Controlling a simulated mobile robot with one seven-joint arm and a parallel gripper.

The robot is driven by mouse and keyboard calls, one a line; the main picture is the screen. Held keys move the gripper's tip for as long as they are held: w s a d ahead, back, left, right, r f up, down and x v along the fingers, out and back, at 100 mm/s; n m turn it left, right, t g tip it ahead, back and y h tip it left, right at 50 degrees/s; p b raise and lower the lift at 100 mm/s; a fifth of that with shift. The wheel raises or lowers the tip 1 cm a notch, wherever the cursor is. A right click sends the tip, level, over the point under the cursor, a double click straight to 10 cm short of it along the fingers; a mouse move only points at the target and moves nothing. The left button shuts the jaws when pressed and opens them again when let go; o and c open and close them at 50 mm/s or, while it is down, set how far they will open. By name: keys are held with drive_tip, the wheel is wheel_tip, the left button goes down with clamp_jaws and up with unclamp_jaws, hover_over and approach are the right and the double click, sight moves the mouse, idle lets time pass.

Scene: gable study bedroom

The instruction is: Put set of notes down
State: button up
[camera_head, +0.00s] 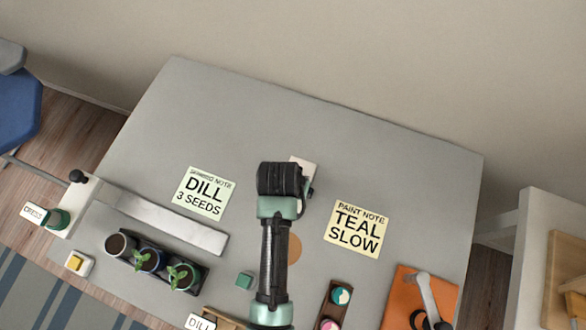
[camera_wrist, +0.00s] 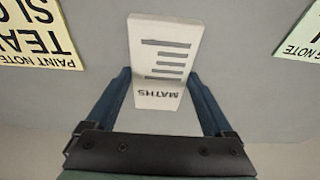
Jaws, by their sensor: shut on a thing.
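The set of notes is a pale block marked MATHS with dark lines (camera_wrist: 163,62), held between the two dark blue fingers of my gripper (camera_wrist: 162,98) in the wrist view. My gripper is shut on it. In the head view a pale end of the notes (camera_head: 304,165) shows past my wrist, over the back middle of the grey table (camera_head: 300,110). My arm hides the rest of it there. I cannot tell whether the notes touch the table top.
The yellow paint note (camera_head: 357,229) lies right of my gripper and the green dill note (camera_head: 204,194) lies left. Potted seedlings (camera_head: 150,260), a small teal block (camera_head: 244,280) and an orange mat (camera_head: 392,308) are nearer the front. The table's back is clear.

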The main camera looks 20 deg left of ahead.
drive_tip(key=shift+f, duration=0.15)
drive_tip(key=o, duration=1.2)
